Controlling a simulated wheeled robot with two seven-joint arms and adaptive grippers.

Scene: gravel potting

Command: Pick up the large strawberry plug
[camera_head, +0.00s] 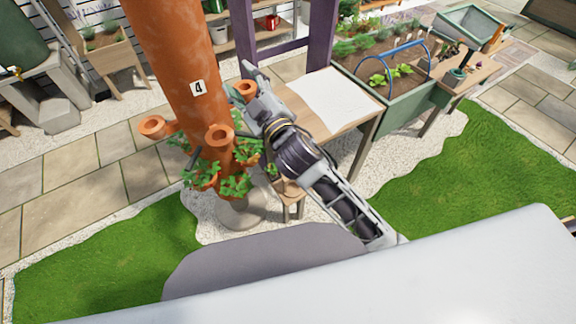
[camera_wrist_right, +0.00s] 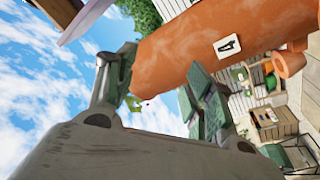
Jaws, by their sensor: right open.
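The terracotta planting tower (camera_head: 178,60), marked 4, has empty-looking side pockets on its left (camera_head: 152,126) and front (camera_head: 219,138). Leafy strawberry plants (camera_head: 235,185) fill the lower pockets. I cannot pick out the large strawberry plug for certain. My right gripper (camera_head: 243,92) is at the tower's right side, close to another pocket (camera_head: 245,87). In the right wrist view, its fingers (camera_wrist_right: 163,75) are spread apart, with the tower (camera_wrist_right: 205,42) beyond them. A tiny dark red and green bit (camera_wrist_right: 146,103) shows between them, too small to identify. My left gripper is out of view.
A wooden table with a white sheet (camera_head: 330,95) stands right of the tower. A green planter bed (camera_head: 400,105) with a blue hoop is behind it. A purple post frame (camera_head: 322,35) rises behind the tower. Grass (camera_head: 430,165) lies at right.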

